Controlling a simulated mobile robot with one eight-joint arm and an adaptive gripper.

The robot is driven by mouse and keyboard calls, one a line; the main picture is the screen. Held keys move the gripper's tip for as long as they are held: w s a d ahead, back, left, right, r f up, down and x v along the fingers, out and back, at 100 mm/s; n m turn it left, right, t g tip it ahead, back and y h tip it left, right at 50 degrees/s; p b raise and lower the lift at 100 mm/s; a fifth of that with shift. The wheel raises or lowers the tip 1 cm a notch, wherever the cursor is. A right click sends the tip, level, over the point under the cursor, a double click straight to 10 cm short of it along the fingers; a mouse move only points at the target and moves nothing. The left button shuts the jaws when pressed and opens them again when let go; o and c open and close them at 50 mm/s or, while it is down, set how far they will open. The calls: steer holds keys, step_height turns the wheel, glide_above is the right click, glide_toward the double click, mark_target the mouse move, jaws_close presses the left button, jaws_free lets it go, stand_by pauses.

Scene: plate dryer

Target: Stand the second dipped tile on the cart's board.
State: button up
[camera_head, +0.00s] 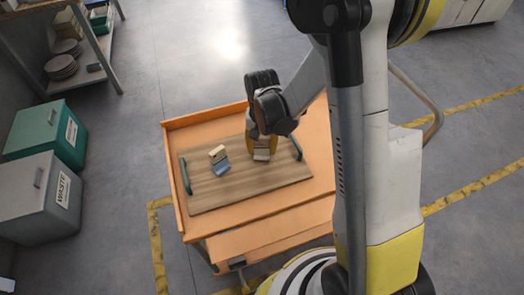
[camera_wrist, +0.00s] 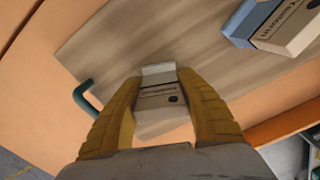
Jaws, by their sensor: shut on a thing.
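My gripper (camera_head: 262,147) is over the right part of the wooden board (camera_head: 215,195) on the orange cart. In the wrist view its two yellow fingers (camera_wrist: 159,82) are closed on either side of a tile (camera_wrist: 160,100). This tile has a cream printed face and a paler grey-white end; it also shows below the gripper in the head view (camera_head: 262,155). I cannot tell whether it touches the board. Another tile (camera_head: 218,153), cream with a blue end, is on the board to the left, apart from the gripper. It shows at the upper right of the wrist view (camera_wrist: 288,27).
The board has green handles, left (camera_head: 186,177) and right (camera_head: 296,149). The orange cart (camera_head: 172,150) has a raised rim. Bare board lies in front of the tiles. A green bin (camera_head: 40,130), a grey waste bin (camera_head: 35,195) and a shelf with plates (camera_head: 62,66) stand left.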

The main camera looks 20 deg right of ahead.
steer(key=shift+f, duration=0.2)
steer(key=o, duration=1.2)
steer(key=shift+r, duration=0.1)
